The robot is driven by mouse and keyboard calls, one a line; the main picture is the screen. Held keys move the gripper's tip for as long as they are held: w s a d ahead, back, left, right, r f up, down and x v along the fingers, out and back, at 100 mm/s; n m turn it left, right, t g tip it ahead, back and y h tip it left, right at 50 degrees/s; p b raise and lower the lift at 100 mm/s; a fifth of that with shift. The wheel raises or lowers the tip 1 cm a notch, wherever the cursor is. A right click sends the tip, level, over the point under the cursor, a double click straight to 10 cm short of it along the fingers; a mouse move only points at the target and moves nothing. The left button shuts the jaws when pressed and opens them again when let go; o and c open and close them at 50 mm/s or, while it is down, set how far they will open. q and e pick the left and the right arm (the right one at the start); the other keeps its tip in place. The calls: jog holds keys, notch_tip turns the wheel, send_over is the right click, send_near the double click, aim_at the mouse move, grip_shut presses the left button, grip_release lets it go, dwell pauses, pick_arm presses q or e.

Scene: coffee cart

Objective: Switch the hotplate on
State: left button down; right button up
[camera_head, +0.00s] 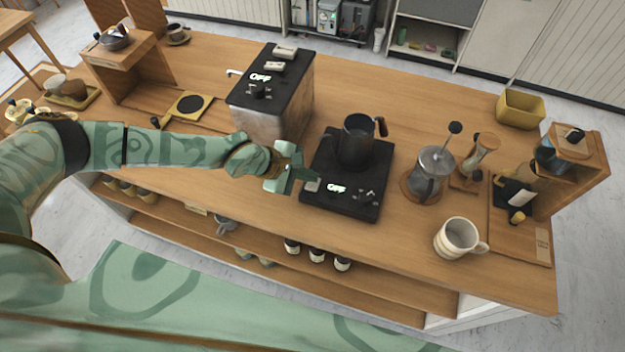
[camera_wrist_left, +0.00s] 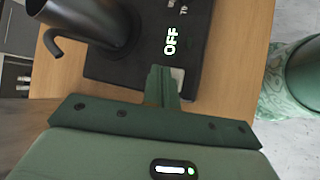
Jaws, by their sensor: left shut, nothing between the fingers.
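The black hotplate (camera_head: 350,181) lies on the wooden counter, and its lit display (camera_head: 336,188) reads OFF. The display also reads OFF in the left wrist view (camera_wrist_left: 171,41). A pale button (camera_head: 312,186) sits at the hotplate's front left corner, and small dark controls (camera_head: 368,196) sit at the front right. A dark pitcher (camera_head: 356,142) stands on the back of the plate. My left gripper (camera_head: 304,174) is shut and empty at the corner by the button. In the wrist view its fingertips (camera_wrist_left: 161,72) overlap the button (camera_wrist_left: 178,76); I cannot tell whether they touch.
A metal box with a black top (camera_head: 285,105), also marked OFF, stands left of the hotplate. A glass press (camera_head: 430,172) and a cream mug (camera_head: 458,238) stand to the right. The counter just in front of the hotplate is clear.

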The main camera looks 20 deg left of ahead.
aim_at(308, 183)
pick_arm(q)
jog(key=shift+f+b, duration=0.35)
jog(key=shift+f, duration=0.2)
dwell(0.4)
jog(key=shift+r, duration=0.1)
jog(key=shift+r+p, duration=0.85)
jog(key=shift+r, duration=0.05)
notch_tip(308, 183, up, 6)
jog(key=p, duration=0.5)
dwell(1.1)
